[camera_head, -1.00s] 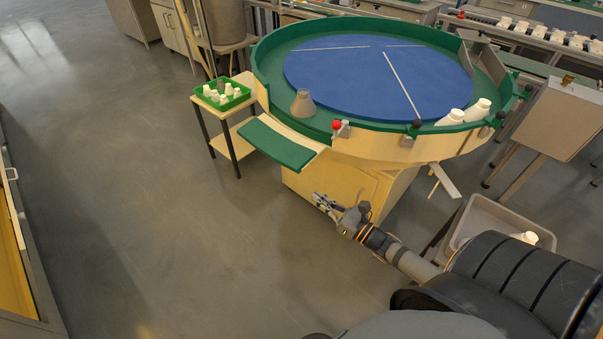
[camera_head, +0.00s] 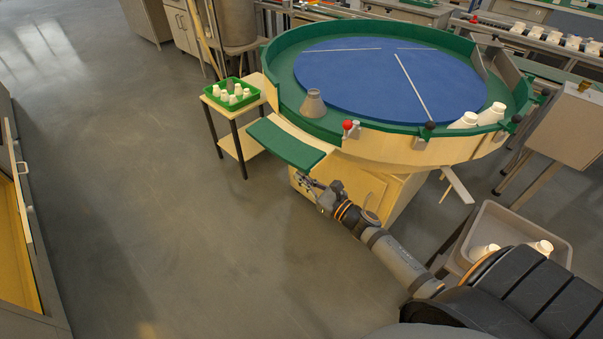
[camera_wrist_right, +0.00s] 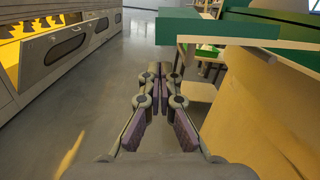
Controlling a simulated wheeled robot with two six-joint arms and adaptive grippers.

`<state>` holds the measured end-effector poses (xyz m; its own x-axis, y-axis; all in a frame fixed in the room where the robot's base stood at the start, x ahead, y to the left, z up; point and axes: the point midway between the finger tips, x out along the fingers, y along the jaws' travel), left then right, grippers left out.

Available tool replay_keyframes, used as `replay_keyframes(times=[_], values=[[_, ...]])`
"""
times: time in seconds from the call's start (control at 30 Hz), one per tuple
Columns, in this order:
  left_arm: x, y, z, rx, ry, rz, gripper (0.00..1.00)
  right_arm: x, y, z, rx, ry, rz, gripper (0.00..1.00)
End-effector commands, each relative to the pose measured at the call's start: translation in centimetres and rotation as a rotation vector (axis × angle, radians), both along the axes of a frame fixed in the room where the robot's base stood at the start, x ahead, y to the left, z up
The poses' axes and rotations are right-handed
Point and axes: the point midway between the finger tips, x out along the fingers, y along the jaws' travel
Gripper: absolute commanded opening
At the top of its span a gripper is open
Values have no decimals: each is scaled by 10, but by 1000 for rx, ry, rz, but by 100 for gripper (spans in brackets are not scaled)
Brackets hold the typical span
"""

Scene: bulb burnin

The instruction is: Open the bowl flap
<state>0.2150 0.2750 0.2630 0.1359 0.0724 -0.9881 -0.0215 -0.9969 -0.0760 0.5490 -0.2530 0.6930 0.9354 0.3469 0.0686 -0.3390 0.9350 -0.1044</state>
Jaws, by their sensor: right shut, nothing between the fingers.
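The large round bowl has a green rim wall (camera_head: 290,107) and a blue disc (camera_head: 370,75). A green plate (camera_head: 285,143) sticks out from its front left; it also shows in the right wrist view (camera_wrist_right: 205,27). A red-knobbed catch (camera_head: 348,127) sits on the front rim to the right of the plate; I cannot tell which part is the flap. My right gripper (camera_head: 303,182) is shut and empty, just below and in front of the plate's right end. It also shows in the right wrist view (camera_wrist_right: 160,70), with the plate above right, apart. My left gripper is not in view.
A small side table (camera_head: 238,119) holds a green tray (camera_head: 216,101) of bottles. A grey bin (camera_head: 513,222) is at right. The floor at left is clear.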

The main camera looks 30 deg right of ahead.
Motion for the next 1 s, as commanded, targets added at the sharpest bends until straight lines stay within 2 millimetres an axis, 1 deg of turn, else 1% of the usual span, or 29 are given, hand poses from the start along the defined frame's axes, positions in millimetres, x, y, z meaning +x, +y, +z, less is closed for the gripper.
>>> replay_keyframes(times=[0.03,0.13,0.3,0.53,0.6,0.63,0.7,0.83,0.9,1.0], values=[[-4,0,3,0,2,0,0,0,1,11,-1,-1,1,0],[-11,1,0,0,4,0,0,2,2,17,0,1,0,0],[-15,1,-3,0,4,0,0,2,3,20,0,1,0,0],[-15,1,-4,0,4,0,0,2,3,20,0,0,1,0],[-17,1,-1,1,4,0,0,2,3,25,18,7,0,0],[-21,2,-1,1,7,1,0,2,4,28,37,13,1,0],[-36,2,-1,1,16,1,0,1,4,39,101,36,1,0],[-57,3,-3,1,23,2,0,2,4,54,211,77,0,0],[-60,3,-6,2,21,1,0,2,3,59,222,79,2,0],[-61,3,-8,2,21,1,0,3,2,61,222,79,1,0]])
